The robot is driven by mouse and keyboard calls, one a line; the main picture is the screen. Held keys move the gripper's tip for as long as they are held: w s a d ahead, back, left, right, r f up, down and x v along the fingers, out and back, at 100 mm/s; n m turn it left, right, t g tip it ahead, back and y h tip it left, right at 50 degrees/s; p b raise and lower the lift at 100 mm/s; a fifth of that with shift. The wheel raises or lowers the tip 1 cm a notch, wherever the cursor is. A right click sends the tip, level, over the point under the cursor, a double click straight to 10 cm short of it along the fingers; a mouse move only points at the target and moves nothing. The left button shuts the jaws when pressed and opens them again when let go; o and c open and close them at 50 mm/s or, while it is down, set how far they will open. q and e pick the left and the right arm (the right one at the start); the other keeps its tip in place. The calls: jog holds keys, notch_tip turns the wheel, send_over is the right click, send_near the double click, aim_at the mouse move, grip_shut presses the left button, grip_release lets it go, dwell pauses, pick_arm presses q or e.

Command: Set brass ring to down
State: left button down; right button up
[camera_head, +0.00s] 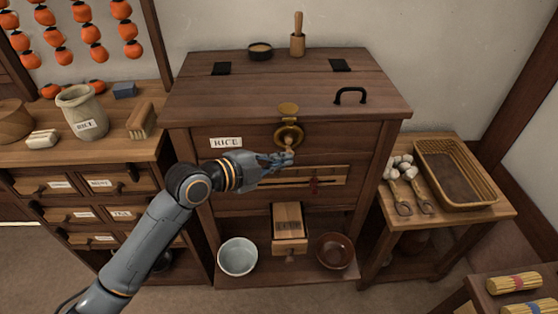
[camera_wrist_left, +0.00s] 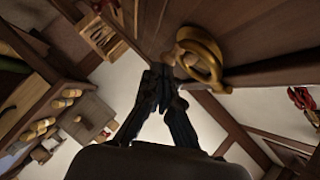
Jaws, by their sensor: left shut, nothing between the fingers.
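My left gripper (camera_head: 290,157) is shut and empty, just below the ring in the head view. In the wrist view its fingertips (camera_wrist_left: 160,72) are together beside the ring's edge. I cannot tell whether they touch it. My right gripper is in neither view.
The chest lid (camera_head: 290,80) has a black handle (camera_head: 350,95). A slotted panel (camera_head: 315,178) sits below the ring. A small wooden box (camera_head: 288,222), a pale bowl (camera_head: 237,257) and a brown bowl (camera_head: 334,251) stand lower down. A basket (camera_head: 452,172) stands right.

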pick_arm(q)
jog(key=v, duration=1.2)
jog(key=w+a+f+n+t+y+p, duration=0.15)
jog(key=w+a+f+n, duration=0.25)
jog(key=f, duration=0.4)
jog(key=w+a+f+n+t+y, duration=0.1)
jog(key=w+a+f+n+y, duration=0.3)
jog(key=f, duration=0.4)
jog(key=s+a+f+n+g+y+p, duration=0.15)
jog(key=s+a+f+n, duration=0.3)
jog(key=f, duration=0.65)
jog(key=s+a+f+n+g+y, duration=0.1)
jog(key=s+a+f+n+y, duration=0.3)
jog(key=f, duration=0.8)
jog(key=s+a+f+n+g+p, duration=0.1)
jog(key=s+a+f+n+g, duration=0.25)
jog(key=s+f, duration=1.35)
jog(key=s+d+f+n+g, duration=0.1)
jog(key=s+f+g, duration=0.1)
jog(key=s, duration=1)
jog(key=s+d+f+g, duration=0.1)
jog(key=s+f, duration=0.2)
jog(key=s, duration=0.9)
jog(key=shift+n+g+y+p, duration=0.35)
jog(key=shift+n+y+p, duration=0.05)
jog(key=shift+p, duration=0.05)
